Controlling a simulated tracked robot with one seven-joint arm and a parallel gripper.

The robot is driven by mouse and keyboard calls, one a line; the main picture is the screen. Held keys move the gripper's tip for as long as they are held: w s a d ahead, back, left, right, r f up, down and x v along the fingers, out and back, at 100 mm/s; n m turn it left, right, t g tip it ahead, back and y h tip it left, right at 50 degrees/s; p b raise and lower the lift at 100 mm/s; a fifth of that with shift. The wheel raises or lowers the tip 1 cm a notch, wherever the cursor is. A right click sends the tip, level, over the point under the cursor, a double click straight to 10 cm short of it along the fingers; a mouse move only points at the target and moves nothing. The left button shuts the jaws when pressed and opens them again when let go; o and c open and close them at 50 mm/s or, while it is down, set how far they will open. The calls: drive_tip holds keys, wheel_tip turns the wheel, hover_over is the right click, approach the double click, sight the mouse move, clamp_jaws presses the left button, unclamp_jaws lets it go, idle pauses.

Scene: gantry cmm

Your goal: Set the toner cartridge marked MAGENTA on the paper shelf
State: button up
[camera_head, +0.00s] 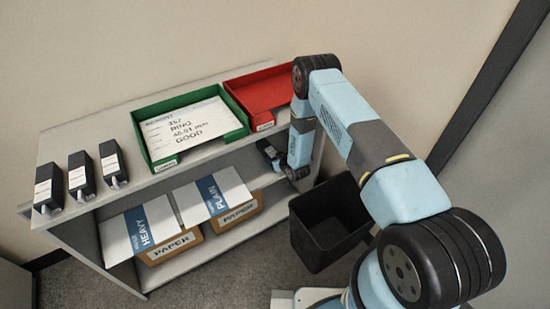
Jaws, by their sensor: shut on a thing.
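My gripper (272,156) is at the right end of the middle level of the grey shelf unit, below the red tray. It is shut on a small dark thing (264,147) that looks like a toner cartridge. My wrist hides part of it, and no marking on it can be read. The paper shelf (190,256) holds paper packs marked HEAVY (141,232) and PLAIN (212,195). I cannot tell whether the held thing touches a shelf surface. Three black toner cartridges (77,173) with pale labels stand on the top at the left; their labels are too small to read.
A green tray (243,118) with a printed sheet and a red tray (262,92) sit on the shelf top. Boxes marked PAPER (172,247) are under the paper packs. A black bin (325,225) stands on the floor right of the shelf, below my arm.

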drive_tip(key=o, duration=1.5)
drive_tip(key=shift+s, duration=0.1)
drive_tip(key=shift+v, duration=6.5)
drive_tip(key=shift+d, duration=0.1)
